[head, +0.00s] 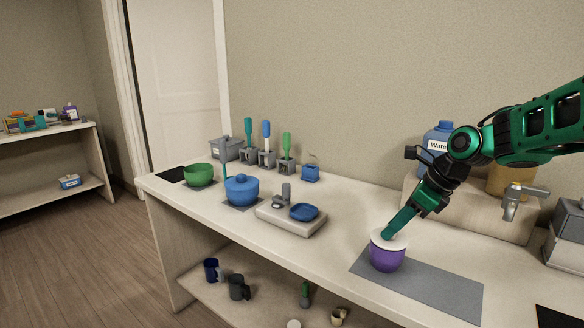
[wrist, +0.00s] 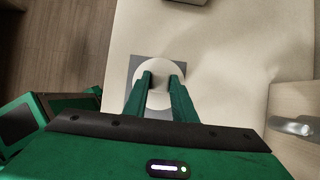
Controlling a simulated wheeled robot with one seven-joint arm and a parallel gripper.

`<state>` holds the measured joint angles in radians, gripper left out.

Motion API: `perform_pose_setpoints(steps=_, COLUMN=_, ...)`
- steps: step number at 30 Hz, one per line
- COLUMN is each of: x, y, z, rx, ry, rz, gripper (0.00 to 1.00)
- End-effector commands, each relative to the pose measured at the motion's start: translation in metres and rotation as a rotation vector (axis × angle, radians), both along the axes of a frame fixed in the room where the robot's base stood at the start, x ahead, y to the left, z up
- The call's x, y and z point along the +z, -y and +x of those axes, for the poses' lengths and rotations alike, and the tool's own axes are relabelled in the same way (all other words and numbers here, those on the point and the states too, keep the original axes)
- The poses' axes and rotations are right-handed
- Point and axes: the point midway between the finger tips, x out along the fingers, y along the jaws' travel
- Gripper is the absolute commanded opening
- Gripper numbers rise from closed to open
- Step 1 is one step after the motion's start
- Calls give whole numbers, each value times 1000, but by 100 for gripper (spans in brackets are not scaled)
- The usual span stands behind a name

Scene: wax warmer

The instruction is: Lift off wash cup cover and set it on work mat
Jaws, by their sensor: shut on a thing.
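The purple cup (head: 387,259) stands upright on the grey mat (head: 440,288). Its round white cover (head: 400,242) is at the cup's top, and no clear gap shows between them. My gripper (head: 389,234) reaches down from the upper right and is shut on the cover, seemingly at its middle. In the wrist view the pale round cover (wrist: 159,69) lies between and beyond my green fingers (wrist: 160,80). The grip point itself is hidden, and the purple cup is hidden below the cover there. A corner of the grey mat (wrist: 136,68) shows beside it.
Left of the cup are a grey device with a blue dish (head: 304,212), a blue lidded pot (head: 241,190) and a green bowl (head: 198,174). The grey mat's right part is clear.

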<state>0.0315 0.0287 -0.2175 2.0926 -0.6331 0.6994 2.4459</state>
Motion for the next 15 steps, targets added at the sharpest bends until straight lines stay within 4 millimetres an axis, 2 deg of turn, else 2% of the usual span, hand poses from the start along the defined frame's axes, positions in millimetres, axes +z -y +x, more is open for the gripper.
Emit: perform_pose_setpoints(steps=15, x=5, y=0, z=0, rx=0, ry=1, rz=0, gripper=0)
